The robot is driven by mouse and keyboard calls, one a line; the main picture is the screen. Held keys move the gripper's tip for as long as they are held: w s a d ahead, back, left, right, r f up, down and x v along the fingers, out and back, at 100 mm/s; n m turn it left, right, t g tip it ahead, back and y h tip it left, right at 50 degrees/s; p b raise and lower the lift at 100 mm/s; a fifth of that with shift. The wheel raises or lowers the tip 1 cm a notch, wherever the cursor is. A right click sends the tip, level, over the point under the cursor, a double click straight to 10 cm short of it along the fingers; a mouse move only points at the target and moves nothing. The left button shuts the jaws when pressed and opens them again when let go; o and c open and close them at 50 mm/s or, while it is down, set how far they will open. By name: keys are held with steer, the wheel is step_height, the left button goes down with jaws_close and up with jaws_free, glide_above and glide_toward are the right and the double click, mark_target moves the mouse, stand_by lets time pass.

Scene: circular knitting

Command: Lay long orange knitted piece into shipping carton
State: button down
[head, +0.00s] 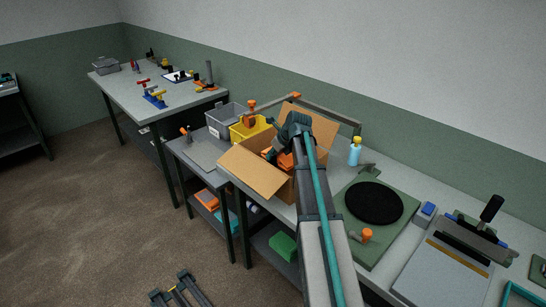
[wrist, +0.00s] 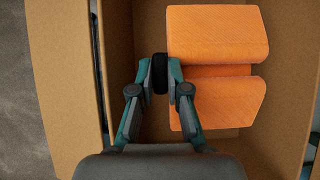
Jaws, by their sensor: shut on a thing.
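The long orange knitted piece (wrist: 217,34) is inside the open shipping carton (head: 252,171). In the wrist view it shows as two thick orange folds beside the fingers, on their right. In the head view a little orange (head: 285,160) shows beneath my gripper. My gripper (wrist: 160,73) is down inside the carton with its fingers close together at the left edge of the orange piece. The carton walls (wrist: 115,60) stand around the gripper.
The carton's flaps (head: 254,172) are spread open. A yellow bin (head: 249,129) and a grey bin (head: 225,120) stand behind it to the left. A green board with a black disc (head: 374,202) and a blue bottle (head: 355,151) are to the right.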

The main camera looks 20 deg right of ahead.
steer(key=shift+f, duration=0.75)
steer(key=shift+f, duration=0.6)
steer(key=c, duration=1.2)
jaws_free()
steer(key=shift+o, duration=0.2)
steer(key=shift+s+r, duration=0.2)
steer(key=shift+r, duration=0.55)
steer(key=b+v, duration=0.2)
steer(key=v, duration=0.9)
steer(key=shift+r+b, duration=0.3)
steer(key=shift+b, duration=0.05)
steer(key=shift+s, duration=0.15)
